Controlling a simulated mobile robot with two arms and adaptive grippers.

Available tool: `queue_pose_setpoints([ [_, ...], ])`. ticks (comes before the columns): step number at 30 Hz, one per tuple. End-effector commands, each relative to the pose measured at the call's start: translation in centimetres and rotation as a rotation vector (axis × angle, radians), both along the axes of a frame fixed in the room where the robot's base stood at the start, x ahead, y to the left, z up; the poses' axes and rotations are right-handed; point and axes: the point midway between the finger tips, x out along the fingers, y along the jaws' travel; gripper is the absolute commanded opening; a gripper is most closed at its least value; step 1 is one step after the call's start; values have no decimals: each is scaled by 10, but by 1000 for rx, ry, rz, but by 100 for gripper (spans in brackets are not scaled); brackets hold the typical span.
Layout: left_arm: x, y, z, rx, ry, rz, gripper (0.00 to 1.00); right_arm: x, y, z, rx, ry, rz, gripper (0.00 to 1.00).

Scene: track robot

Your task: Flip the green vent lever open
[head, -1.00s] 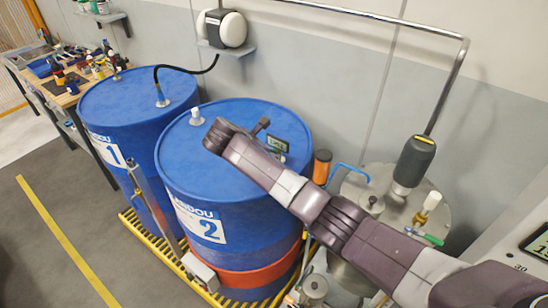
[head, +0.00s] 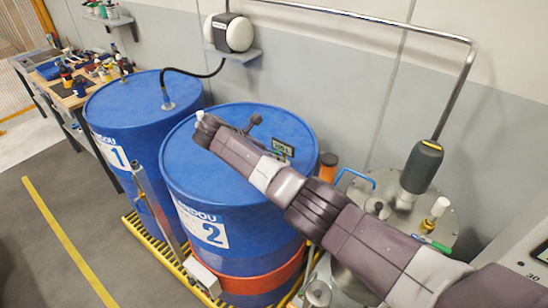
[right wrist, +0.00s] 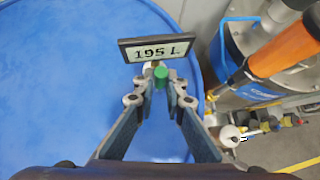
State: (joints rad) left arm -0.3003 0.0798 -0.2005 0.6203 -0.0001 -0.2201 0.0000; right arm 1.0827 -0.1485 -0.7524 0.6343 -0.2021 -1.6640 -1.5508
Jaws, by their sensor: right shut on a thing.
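Blue drum 2 (head: 180,160) stands upright in the middle of the head view. A small level display (head: 283,147) stands on its top near the right rim; it also shows in the right wrist view (right wrist: 157,48). In that view the green lever's rounded end (right wrist: 160,72) shows just in front of the display. My right gripper (right wrist: 161,82) has its fingertips around this green end and is shut on it. In the head view my right arm reaches over the drum and hides the fingertips and most of the lever. My left gripper is out of view.
A steel tank (head: 455,215) with another green handle (head: 436,244) stands right of the drum. An orange grip (head: 328,167) rises between them. Drum 1 (head: 130,100) stands to the left. Open floor (head: 70,200) lies at the left front.

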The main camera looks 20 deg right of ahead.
Motion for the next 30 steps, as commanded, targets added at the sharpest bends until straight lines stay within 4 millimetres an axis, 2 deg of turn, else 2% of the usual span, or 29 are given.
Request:
queue_pose_setpoints([
  [5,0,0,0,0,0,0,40,-1,0,-1,1,3,0,0],
  [6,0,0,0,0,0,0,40,-1,0,-1,1,3,0,13],
  [8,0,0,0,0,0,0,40,-1,0,-1,1,3,-1,18],
  [18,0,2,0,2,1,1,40,-1,3,2,1,0,1,18],
  [23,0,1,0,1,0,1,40,-7,17,18,3,-3,3,18],
  [30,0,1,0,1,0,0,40,-23,51,55,2,-2,3,18],
])
